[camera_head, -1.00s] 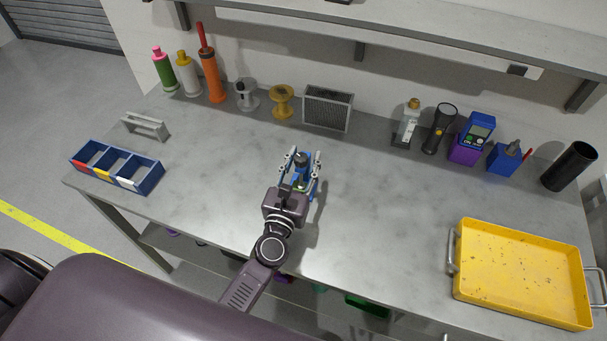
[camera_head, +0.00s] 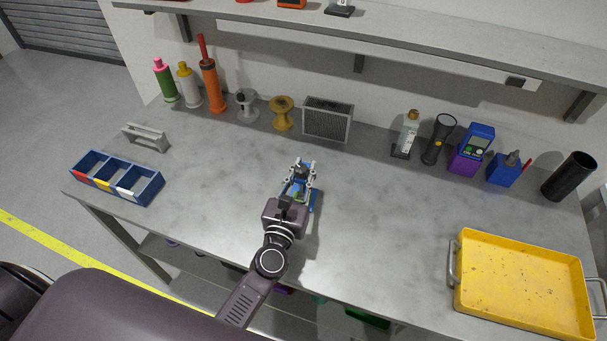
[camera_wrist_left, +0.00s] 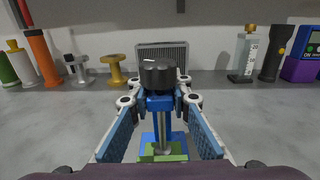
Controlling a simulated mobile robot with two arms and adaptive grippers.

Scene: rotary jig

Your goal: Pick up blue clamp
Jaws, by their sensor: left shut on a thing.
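The blue clamp (camera_wrist_left: 158,105) stands upright in the middle of the left wrist view, with a black round knob on top, a metal rod and a blue and green lower part. In the head view the blue clamp (camera_head: 312,202) shows only in part, mostly hidden by my left gripper (camera_head: 301,172), over the middle of the bench. In the left wrist view my left gripper (camera_wrist_left: 158,101) has its fingers shut on both sides of the clamp's blue upper part, below the knob. I cannot tell whether the clamp is clear of the bench. My right gripper is out of view.
A blue divided bin (camera_head: 150,193) and a grey bracket (camera_head: 147,138) are at the left. Bottles, spools, a grey filter box (camera_head: 328,120) and tools line the back. A yellow tray (camera_head: 525,240) lies at the right. The bench between is clear.

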